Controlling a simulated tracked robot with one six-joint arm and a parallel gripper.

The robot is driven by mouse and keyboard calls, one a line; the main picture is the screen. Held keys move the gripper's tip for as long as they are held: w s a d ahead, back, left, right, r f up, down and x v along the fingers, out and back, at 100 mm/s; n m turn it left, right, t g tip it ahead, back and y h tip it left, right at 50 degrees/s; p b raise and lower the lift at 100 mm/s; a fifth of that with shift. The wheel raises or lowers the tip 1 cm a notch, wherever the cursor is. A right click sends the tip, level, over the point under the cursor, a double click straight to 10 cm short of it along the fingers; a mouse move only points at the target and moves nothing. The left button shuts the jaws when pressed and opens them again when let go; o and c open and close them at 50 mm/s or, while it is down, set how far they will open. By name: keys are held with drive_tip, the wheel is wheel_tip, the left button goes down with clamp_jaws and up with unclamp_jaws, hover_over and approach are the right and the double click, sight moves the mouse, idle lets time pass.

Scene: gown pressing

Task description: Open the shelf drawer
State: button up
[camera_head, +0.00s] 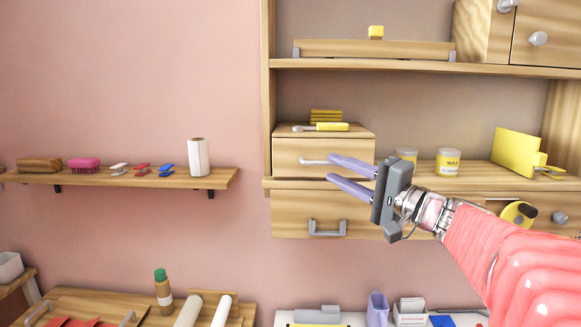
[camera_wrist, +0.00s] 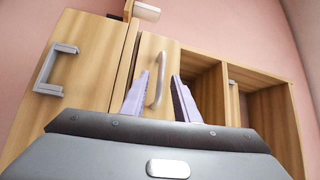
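A small wooden shelf drawer (camera_head: 290,155) sits in a box on the shelf, its front closed flush. Its pale bar handle (camera_head: 312,161) shows partly beside my gripper's fingertips in the head view. In the wrist view the same handle (camera_wrist: 158,82) appears between the two fingertips. My gripper (camera_head: 331,168) is open, with two lilac fingers pointing at the drawer front; it also shows in the wrist view (camera_wrist: 161,76). I cannot tell whether the fingers reach around the handle or stop just short of it. The fingers hide the handle's right end in the head view.
A lower drawer with a grey handle (camera_head: 327,228) is directly beneath. Wax jars (camera_head: 448,161) stand to the right on the shelf, behind my arm.

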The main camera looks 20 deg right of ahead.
sight(321, 150)
drive_tip(key=shift+x, duration=1.35)
drive_tip(key=shift+c, duration=0.7)
drive_tip(key=shift+f, duration=0.1)
clamp_jaws()
